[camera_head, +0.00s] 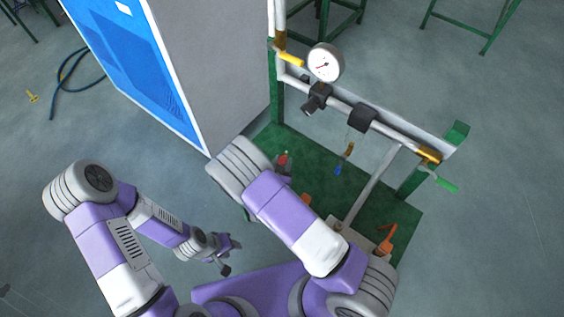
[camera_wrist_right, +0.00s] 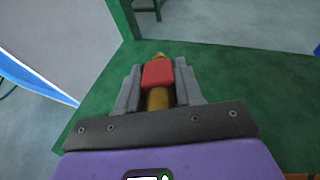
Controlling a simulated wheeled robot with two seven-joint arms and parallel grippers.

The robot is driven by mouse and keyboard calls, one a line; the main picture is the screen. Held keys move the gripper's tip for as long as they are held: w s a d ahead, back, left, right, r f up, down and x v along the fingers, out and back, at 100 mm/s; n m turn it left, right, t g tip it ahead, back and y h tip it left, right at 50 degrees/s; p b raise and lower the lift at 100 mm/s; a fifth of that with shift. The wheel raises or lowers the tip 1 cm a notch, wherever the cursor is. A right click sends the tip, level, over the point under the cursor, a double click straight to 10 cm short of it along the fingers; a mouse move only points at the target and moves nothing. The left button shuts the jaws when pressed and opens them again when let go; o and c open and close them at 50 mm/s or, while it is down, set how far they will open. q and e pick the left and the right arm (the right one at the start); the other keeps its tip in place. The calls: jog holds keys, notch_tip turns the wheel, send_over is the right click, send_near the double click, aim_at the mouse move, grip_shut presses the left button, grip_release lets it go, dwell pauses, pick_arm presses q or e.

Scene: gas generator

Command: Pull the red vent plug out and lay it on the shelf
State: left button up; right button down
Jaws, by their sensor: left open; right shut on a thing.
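The red vent plug (camera_wrist_right: 157,73) shows in the right wrist view as a red block with brass-coloured parts above and below it. My right gripper (camera_wrist_right: 158,88) is shut on it, one grey finger on each side. In the head view the red plug (camera_head: 283,158) is a small spot at the end of my right arm, over the green shelf (camera_head: 314,152). That gripper is largely hidden by the arm, and I cannot tell whether the plug touches anything beneath. My left gripper (camera_head: 228,260) is open and empty, low at the left, apart from the shelf.
An orange handle (camera_head: 387,238) is at the front right. A grey and blue cabinet (camera_head: 215,70) stands left. Bare green shelf shows mid-frame.

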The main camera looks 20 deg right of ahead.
jog(key=shift+f+b, duration=2.55)
jog(key=shift+f, duration=0.85)
jog(key=c, duration=0.6)
grip_release()
jog(key=shift+c, duration=0.2)
jog(key=shift+r, duration=0.15)
jog(key=shift+r+p, duration=1.3)
jog(key=shift+r, duration=0.15)
jog(key=shift+p+v, duration=0.7)
jog(key=shift+v, duration=2.3)
jog(key=shift+f, duration=0.1)
